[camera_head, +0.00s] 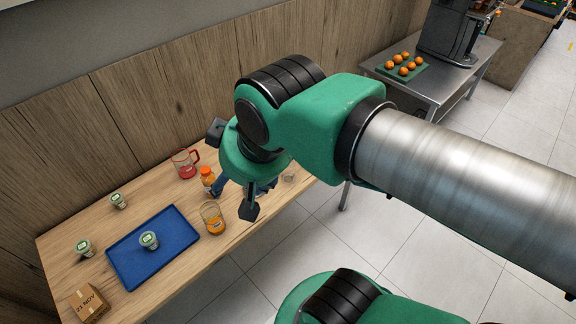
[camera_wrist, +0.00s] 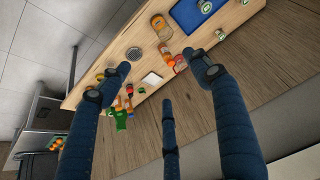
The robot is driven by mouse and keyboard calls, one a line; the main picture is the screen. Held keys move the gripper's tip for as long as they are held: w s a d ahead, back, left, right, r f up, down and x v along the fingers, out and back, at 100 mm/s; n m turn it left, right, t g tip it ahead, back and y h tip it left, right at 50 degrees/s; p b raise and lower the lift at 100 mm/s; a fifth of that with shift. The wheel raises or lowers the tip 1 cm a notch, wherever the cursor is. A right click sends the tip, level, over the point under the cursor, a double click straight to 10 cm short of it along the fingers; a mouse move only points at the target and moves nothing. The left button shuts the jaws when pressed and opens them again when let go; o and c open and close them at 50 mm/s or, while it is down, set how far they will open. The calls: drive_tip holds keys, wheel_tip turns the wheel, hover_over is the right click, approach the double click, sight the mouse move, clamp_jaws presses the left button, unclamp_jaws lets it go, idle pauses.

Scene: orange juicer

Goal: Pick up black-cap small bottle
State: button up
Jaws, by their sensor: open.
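My gripper (camera_wrist: 163,78) has three dark blue fingers spread wide in the wrist view, with nothing between them. It is above the wooden table (camera_head: 58,243). Several small bottles and packs cluster beside the left fingertip in the wrist view. One small item there looks red with a dark top (camera_wrist: 129,90) and may be the black-cap small bottle; it is too small to be sure.
An orange-capped bottle (camera_head: 207,176), a red jug (camera_head: 184,165) and a juice glass (camera_head: 213,222) stand near my gripper. A blue tray (camera_head: 177,238) holds a cup (camera_head: 149,240). A box (camera_head: 89,304) is at the front left. The wooden wall (camera_head: 150,105) bounds the table's back.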

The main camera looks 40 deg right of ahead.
drive_tip(key=shift+o, duration=0.2)
drive_tip(key=shift+w, duration=0.1)
drive_tip(key=w+d+f+g, duration=0.1)
drive_tip(key=w+d+f, duration=0.2)
drive_tip(key=w+d, duration=0.25)
drive_tip(key=w+d+f+m+g+p, duration=0.1)
drive_tip(key=w+d+f, duration=0.1)
drive_tip(key=w+d, duration=0.35)
drive_tip(key=w+d+f+g, duration=0.1)
drive_tip(key=w+d+f, duration=0.2)
drive_tip(key=w+d, duration=0.3)
drive_tip(key=w+d+f+g, duration=0.1)
drive_tip(key=d+f, duration=0.5)
drive_tip(key=w+d+f+m, duration=0.1)
drive_tip(key=w+d+f, duration=0.1)
drive_tip(key=d+f, duration=0.3)
drive_tip(key=w+d+f+g, duration=0.1)
drive_tip(key=w+d+f, duration=0.1)
drive_tip(key=d+f, duration=0.4)
drive_tip(key=shift+w+d+f+m+g+p, duration=0.1)
drive_tip(key=shift+d+f+m+g+p, duration=0.1)
drive_tip(key=shift+f, duration=0.6)
drive_tip(key=shift+d+f+m+g+p, duration=0.1)
drive_tip(key=shift+f+p, duration=0.1)
drive_tip(key=shift+f, duration=0.6)
drive_tip(key=shift+d+f, duration=0.25)
drive_tip(key=shift+f, duration=0.05)
